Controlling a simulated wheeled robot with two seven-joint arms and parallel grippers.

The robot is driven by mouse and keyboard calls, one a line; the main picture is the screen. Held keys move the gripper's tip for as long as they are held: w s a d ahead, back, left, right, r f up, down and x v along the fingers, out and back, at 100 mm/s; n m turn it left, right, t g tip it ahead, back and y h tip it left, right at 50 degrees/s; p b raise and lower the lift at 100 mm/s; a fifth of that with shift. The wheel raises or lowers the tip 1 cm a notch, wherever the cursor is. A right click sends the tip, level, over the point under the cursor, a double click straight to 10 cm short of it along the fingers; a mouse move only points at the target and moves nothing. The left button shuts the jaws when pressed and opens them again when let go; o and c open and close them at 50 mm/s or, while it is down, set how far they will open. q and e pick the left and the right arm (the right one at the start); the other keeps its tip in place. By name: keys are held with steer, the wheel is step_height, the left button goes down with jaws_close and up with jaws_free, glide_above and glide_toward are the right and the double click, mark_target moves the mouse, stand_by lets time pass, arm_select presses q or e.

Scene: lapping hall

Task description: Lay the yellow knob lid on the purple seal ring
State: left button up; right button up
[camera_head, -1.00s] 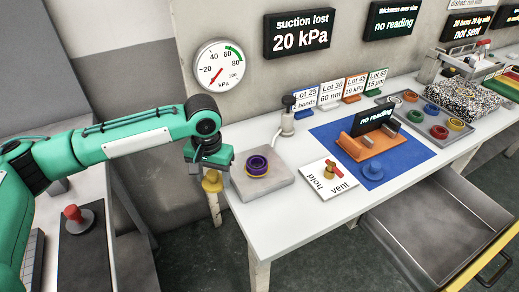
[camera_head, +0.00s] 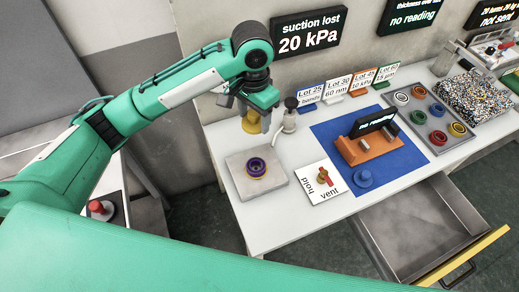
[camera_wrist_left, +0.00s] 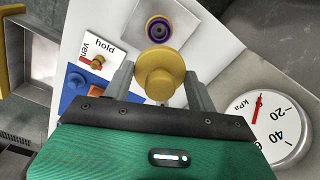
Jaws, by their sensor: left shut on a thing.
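My left gripper (camera_head: 250,108) is shut on the yellow knob lid (camera_head: 251,122) and holds it in the air, above and behind the grey block. In the left wrist view the lid (camera_wrist_left: 160,72) sits between the two fingers of the gripper (camera_wrist_left: 160,85). The purple seal ring (camera_head: 256,167) lies on the grey block (camera_head: 278,184) at the near left of the white table. In the left wrist view the ring (camera_wrist_left: 159,29) shows just beyond the lid, apart from it. My right gripper is not in view.
A hold/vent card (camera_head: 319,183) with a red and yellow valve lies right of the block. A dark-topped fitting (camera_head: 290,118) stands behind. A blue mat (camera_head: 400,158) carries an orange stand (camera_head: 362,150) and a blue knob lid (camera_head: 364,178). An open drawer (camera_head: 415,228) juts out in front.

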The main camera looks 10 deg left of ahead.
arm_select(q)
steer(key=shift+d+r, duration=0.1)
steer(key=shift+r, duration=0.2)
steer(key=shift+f, duration=0.2)
steer(key=shift+f+p, duration=1.1)
steer(key=shift+f, duration=8.65)
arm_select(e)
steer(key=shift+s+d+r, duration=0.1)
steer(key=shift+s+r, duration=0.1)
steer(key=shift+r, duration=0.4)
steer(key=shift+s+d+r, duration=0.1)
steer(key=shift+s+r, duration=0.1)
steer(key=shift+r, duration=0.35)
arm_select(q)
steer(key=shift+f, duration=0.1)
steer(key=o, duration=1.2)
steer(key=shift+c, duration=0.2)
step_height(320, 180, up, 12)
steer(key=b, duration=0.2)
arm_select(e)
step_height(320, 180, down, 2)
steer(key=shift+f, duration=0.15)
